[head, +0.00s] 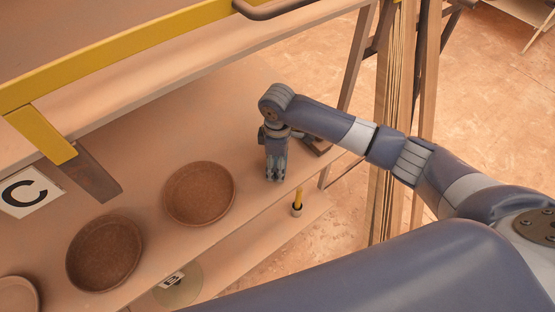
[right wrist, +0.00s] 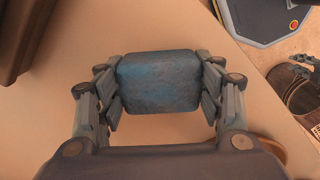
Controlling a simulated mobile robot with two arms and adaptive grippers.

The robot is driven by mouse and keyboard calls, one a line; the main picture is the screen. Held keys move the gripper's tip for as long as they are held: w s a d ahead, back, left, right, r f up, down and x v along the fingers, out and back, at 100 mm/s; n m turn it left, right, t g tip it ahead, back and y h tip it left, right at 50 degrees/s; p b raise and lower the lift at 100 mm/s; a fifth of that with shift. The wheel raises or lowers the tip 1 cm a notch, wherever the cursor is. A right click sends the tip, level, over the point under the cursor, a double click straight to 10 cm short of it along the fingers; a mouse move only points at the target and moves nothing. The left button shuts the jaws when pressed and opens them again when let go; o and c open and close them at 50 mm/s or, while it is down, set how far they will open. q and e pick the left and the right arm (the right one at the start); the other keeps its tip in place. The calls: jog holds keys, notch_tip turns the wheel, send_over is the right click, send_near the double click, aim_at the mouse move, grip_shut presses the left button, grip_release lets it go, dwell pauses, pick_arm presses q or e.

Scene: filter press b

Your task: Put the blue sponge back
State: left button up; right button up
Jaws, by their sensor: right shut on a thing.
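The blue sponge (right wrist: 158,82) is a worn, rounded block held between the two fingers of my right gripper in the right wrist view. My right gripper (head: 275,178) is shut on it. In the head view this gripper points down over the tan bench top (head: 240,115), near its front edge and right of the brown bowls. The sponge cannot be made out in the head view. Whether it touches the bench top I cannot tell.
Brown round bowls (head: 199,193) (head: 104,252) stand left of the gripper. A card marked C (head: 22,192) lies at far left. A yellow bar (head: 120,48) runs above the bench. A lower shelf (head: 250,250) holds a small yellow item (head: 297,204). Wooden posts (head: 390,130) stand at right.

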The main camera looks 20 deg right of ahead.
pick_arm(q)
jog(key=shift+w, duration=0.35)
pick_arm(e)
jog(key=shift+f, duration=0.2)
jog(key=o, duration=1)
jog(key=shift+r, duration=0.2)
pick_arm(q)
notch_tip(320, 180, down, 2)
jog(key=shift+s+a+f+b, duration=0.1)
jog(key=shift+f+b, duration=0.05)
jog(key=shift+b, duration=1.05)
pick_arm(e)
notch_tip(320, 180, up, 12)
jog(key=shift+r, duration=0.1)
